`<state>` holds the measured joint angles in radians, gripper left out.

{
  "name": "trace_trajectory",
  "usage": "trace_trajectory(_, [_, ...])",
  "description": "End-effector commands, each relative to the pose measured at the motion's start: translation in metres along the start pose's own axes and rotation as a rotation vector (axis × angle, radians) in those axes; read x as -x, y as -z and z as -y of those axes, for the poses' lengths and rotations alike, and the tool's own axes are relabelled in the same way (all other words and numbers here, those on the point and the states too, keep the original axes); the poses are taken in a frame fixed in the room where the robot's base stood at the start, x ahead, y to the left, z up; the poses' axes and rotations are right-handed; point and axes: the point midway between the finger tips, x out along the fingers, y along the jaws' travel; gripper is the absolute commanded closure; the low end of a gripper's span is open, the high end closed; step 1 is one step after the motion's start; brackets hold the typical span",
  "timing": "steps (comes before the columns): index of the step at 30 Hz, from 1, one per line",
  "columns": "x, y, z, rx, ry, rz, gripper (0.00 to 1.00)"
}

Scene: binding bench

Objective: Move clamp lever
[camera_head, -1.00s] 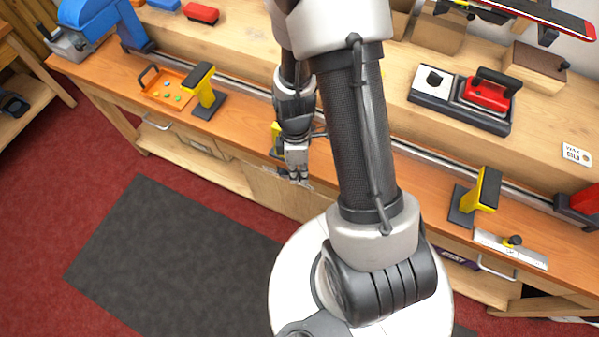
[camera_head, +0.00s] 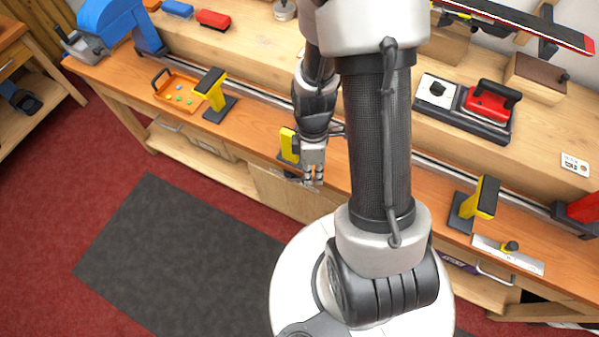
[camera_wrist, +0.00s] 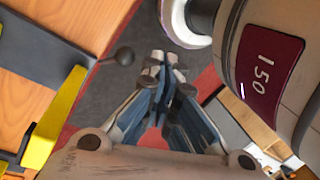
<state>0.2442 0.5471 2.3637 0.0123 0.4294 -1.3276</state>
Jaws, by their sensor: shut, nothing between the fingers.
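My gripper (camera_head: 314,180) is shut and empty at the bench's front edge, beside the middle yellow post (camera_head: 289,145). The wrist view shows its closed fingertips (camera_wrist: 163,66) pointing away over the floor. A small dark ball knob (camera_wrist: 124,56) on a thin rod, which looks like the clamp lever, lies just left of the fingertips, apart from them. The rod runs to a dark grey bar (camera_wrist: 50,48). A yellow part (camera_wrist: 52,118) stands at the left of that view. In the head view the lever is too small to make out beside my gripper.
Another yellow post (camera_head: 212,88) and an orange tray (camera_head: 160,96) stand to the left. A yellow post (camera_head: 484,197) and a metal ruler plate (camera_head: 508,254) lie to the right. Floor in front is clear.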

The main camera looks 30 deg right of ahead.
Motion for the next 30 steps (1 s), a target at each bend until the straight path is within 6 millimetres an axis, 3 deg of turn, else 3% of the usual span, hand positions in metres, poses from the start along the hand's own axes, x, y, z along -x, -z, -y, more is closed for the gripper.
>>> trace_trajectory(3, [0.011,-0.017,0.006,-0.003,-0.001,-0.001,1.0])
trace_trajectory(9, [0.017,-0.03,0.012,0.001,0.0,0.0,1.0])
trace_trajectory(27, [0.017,-0.031,0.012,0.002,-0.001,0.0,1.0])
trace_trajectory(30, [0.025,-0.029,0.011,-0.015,-0.015,-0.001,1.0])
